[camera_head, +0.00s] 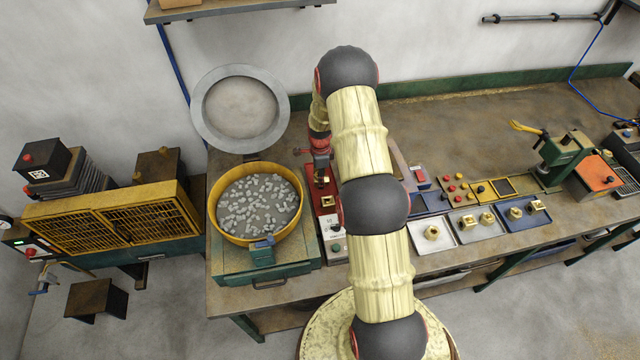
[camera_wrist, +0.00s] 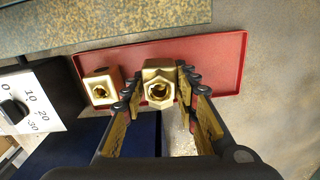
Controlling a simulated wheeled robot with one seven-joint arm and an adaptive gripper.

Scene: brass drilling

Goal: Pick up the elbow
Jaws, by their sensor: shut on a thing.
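In the wrist view my gripper (camera_wrist: 160,78) is shut on a brass elbow (camera_wrist: 158,92) with a hexagonal face and a round opening. One finger lies on each side of it. The elbow is over a shallow red tray (camera_wrist: 218,52); whether it touches the tray I cannot tell. A second brass piece (camera_wrist: 101,90), square with a round hole, is in the tray to the left of the gripper. In the head view my arm covers the middle of the bench, and the gripper and held elbow cannot be made out.
A yellow bowl (camera_head: 214,218) of small grey pieces stands left of my arm. A white tray (camera_head: 420,246) and a blue tray (camera_head: 540,226) with brass pieces lie to the right. A green press (camera_head: 562,150) stands farther right.

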